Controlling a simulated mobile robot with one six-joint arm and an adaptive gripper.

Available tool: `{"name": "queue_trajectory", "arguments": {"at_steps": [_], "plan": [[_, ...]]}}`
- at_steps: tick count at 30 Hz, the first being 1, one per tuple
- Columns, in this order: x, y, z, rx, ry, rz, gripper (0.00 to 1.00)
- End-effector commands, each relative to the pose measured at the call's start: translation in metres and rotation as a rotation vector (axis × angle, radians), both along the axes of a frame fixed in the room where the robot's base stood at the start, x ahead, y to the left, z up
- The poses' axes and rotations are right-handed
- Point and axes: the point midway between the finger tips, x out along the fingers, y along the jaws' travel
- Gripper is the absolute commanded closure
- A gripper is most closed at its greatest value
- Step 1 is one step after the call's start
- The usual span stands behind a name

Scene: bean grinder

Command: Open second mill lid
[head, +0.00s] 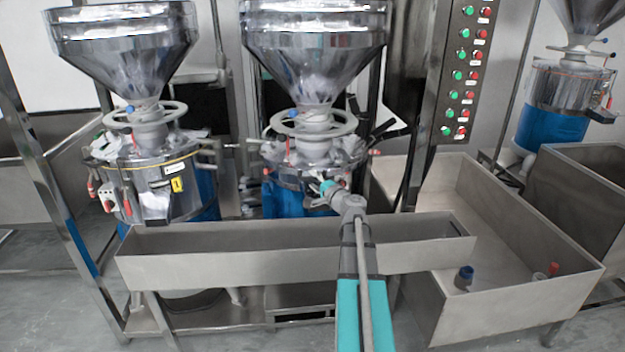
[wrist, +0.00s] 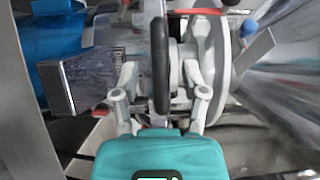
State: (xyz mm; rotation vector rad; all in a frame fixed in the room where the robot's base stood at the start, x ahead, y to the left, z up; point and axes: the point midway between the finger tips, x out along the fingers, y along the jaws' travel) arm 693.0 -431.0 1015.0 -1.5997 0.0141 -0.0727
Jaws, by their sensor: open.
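The second mill (head: 315,55) stands in the middle of the head view, with a steel hopper, a pale handwheel (head: 312,122) and a steel housing over a blue base. My gripper (head: 327,188) is at the front of its housing. In the wrist view, which is turned sideways, my gripper (wrist: 160,95) is open. A black bar (wrist: 160,60) runs between its two grey fingers, with a visible gap on each side. The mill's spout (wrist: 80,82) is left of the fingers and the handwheel (wrist: 218,55) right. The lid's edge is unclear.
Another mill (head: 160,180) stands at left and a third (head: 560,90) at far right. A long steel trough (head: 230,268) lies below my arm. A deeper steel basin (head: 520,300) and a button panel (head: 465,70) are at right.

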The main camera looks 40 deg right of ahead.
Motion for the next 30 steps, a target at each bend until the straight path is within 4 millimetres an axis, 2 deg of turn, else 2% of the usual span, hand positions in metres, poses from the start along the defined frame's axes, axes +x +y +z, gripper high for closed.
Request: {"name": "queue_trajectory", "arguments": {"at_steps": [6, 16, 25, 30], "plan": [[0.0128, -0.0012, 0.0005, 0.0, 0.0, -0.001, 0.43], [0.0136, -0.0008, 0.0005, 0.0, 0.0, -0.001, 0.43], [0.0131, -0.0021, 0.0005, 0.0, 0.0, -0.002, 0.99], [0.0131, -0.002, 0.0005, 0.0, 0.0, -0.002, 1.0]]}}
